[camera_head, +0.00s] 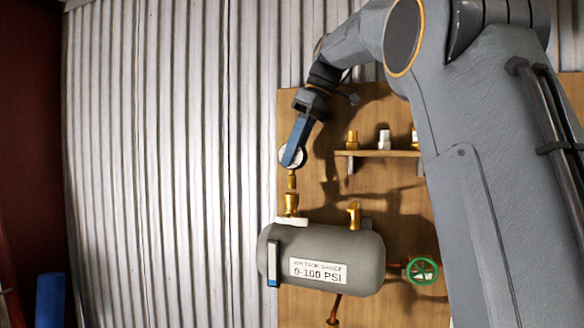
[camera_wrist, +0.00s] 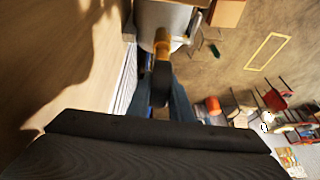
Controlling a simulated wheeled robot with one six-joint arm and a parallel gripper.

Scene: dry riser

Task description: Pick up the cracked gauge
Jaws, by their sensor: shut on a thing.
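The gauge (camera_head: 290,160), a small round dial with a white face, stands upright above the grey tank, partly behind my blue finger. Its brass stem (camera_head: 291,181) points down in line with a brass fitting (camera_head: 291,204) on the tank top. I cannot tell whether the stem is still seated in it. My gripper (camera_head: 296,150) reaches down from above and is shut on the gauge. In the wrist view the dark edge of the gauge (camera_wrist: 161,84) shows between my blue fingers. No crack can be made out at this size.
The tank (camera_head: 350,262) bears a "0-100 PSI" label and a second brass fitting (camera_head: 354,213). A wooden shelf (camera_head: 375,153) to the right holds several small fittings. A green valve wheel (camera_head: 422,271) is right of the tank. Corrugated wall lies left.

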